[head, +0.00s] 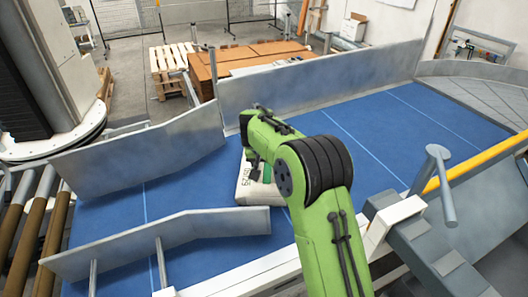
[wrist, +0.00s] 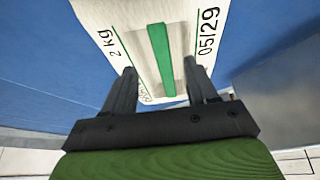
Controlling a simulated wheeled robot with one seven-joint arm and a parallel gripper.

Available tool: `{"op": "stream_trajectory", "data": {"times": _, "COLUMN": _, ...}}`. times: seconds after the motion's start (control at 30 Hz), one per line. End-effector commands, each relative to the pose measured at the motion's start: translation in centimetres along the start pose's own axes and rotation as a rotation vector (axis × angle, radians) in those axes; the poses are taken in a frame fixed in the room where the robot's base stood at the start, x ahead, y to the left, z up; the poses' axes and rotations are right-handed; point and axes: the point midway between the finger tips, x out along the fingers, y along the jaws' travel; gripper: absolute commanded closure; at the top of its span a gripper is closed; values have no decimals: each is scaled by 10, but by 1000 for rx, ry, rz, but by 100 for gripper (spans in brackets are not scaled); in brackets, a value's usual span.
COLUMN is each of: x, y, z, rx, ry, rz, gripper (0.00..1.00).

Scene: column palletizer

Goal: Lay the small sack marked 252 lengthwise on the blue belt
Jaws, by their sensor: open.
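A small white sack (head: 248,190) with dark print lies on the blue belt (head: 355,135), partly hidden by my arm in the head view. Its marking is too small to read there. In the wrist view the sack (wrist: 192,35) shows a green stripe, "2 kg" and "05/29"; a number 252 is not legible. My gripper (wrist: 159,68) is open over the near end of the sack, its two fingers apart on either side of the stripe. Whether the fingers touch the sack I cannot tell. The gripper's fingers are mostly hidden in the head view.
Grey metal guide plates flank the belt, one at the left (head: 140,155), one in front (head: 165,238) close to the sack, and a long one behind (head: 320,80). Brown rollers (head: 35,230) lie at the left end. The belt's right part is clear.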

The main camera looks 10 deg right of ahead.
Motion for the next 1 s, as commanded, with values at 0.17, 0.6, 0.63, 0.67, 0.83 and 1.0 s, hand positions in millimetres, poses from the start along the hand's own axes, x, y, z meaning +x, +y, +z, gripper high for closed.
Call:
{"op": "stream_trajectory", "data": {"times": 0.17, "x": 38, "y": -1, "z": 0, "rx": -1, "ry": -4, "rz": -1, "gripper": 43}}
{"op": "stream_trajectory", "data": {"times": 0.6, "x": 67, "y": -1, "z": 0, "rx": -1, "ry": 1, "rz": -2, "gripper": 43}}
{"op": "stream_trajectory", "data": {"times": 0.63, "x": 67, "y": -1, "z": 0, "rx": -1, "ry": 1, "rz": -2, "gripper": 43}}
{"op": "stream_trajectory", "data": {"times": 0.67, "x": 67, "y": -1, "z": 0, "rx": -1, "ry": 1, "rz": -2, "gripper": 44}}
{"op": "stream_trajectory", "data": {"times": 0.83, "x": 67, "y": -1, "z": 0, "rx": -1, "ry": 1, "rz": -2, "gripper": 70}}
{"op": "stream_trajectory", "data": {"times": 1.0, "x": 67, "y": -1, "z": 0, "rx": -1, "ry": 1, "rz": -2, "gripper": 96}}
